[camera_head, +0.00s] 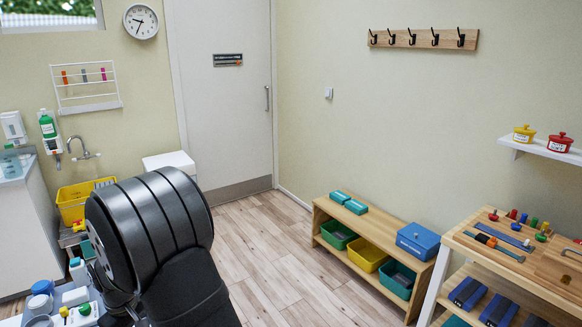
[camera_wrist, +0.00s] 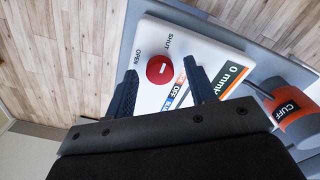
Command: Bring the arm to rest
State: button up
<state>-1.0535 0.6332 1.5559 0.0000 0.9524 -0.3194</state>
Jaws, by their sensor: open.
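Beyond the fingers lies a white panel (camera_wrist: 205,47) with a red round knob (camera_wrist: 160,69), the words OPEN and SHUT, and a "0 mm" label. The fingers overlap the panel in the picture; I cannot tell how far off they are. In the head view my dark arm fills the lower left, and the gripper is hidden there.
An orange-banded dark cylinder marked CUFF (camera_wrist: 297,113) lies right of the panel. White jars (camera_head: 40,304) stand at the lower left. A low wooden shelf (camera_head: 322,204) with bins and a wooden table (camera_head: 555,262) stand right. The floor (camera_head: 262,245) between is clear.

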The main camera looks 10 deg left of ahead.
jog(key=shift+n, duration=0.4)
